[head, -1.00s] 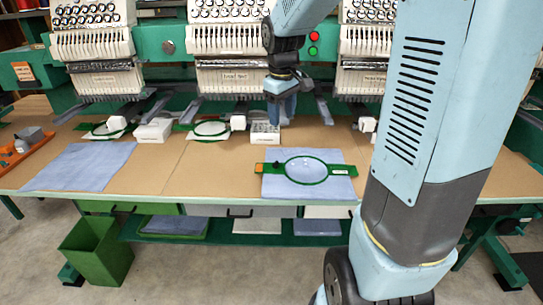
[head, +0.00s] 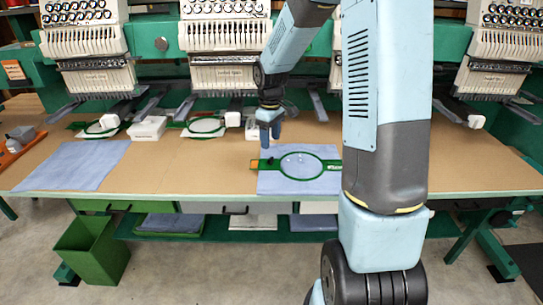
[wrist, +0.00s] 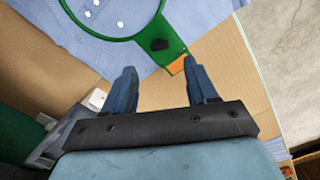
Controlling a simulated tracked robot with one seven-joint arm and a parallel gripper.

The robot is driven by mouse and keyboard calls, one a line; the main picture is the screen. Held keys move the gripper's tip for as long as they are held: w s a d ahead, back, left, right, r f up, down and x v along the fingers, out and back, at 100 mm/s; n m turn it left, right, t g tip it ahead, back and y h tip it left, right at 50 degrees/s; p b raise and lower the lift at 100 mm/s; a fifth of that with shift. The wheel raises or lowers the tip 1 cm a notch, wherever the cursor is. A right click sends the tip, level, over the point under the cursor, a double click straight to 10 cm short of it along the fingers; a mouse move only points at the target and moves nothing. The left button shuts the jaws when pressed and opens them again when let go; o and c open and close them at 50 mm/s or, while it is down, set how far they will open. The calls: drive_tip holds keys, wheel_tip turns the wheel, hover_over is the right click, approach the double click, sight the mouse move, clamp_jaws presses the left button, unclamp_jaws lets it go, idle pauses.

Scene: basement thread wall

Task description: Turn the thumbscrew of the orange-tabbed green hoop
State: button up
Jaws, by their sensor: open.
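The green hoop (head: 281,167) lies flat on a blue cloth (head: 325,186) near the table's front edge. Its orange tab (head: 254,164) is at the left end of its bar; the tab also shows in the wrist view (wrist: 176,66). A dark knob, which looks like the thumbscrew (wrist: 160,45), sits where ring and bar meet. My gripper (head: 270,140) is open and empty, pointing down above the table by the hoop's tabbed end. In the wrist view my fingers (wrist: 160,64) stand apart, with the knob beyond the gap between their tips and the tab near the right fingertip.
Embroidery machine heads (head: 222,40) line the back. Other hoops (head: 204,126) and white boxes (head: 148,129) stand on the table's far side. Another blue cloth (head: 75,165) lies at left. Bare brown table (head: 190,170) is clear left of the hoop.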

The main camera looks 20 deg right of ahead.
sight(271, 159)
wheel_tip(271, 159, down, 8)
drive_tip(key=shift+r, duration=0.1)
idle(0.4)
drive_tip(key=c, duration=1.1)
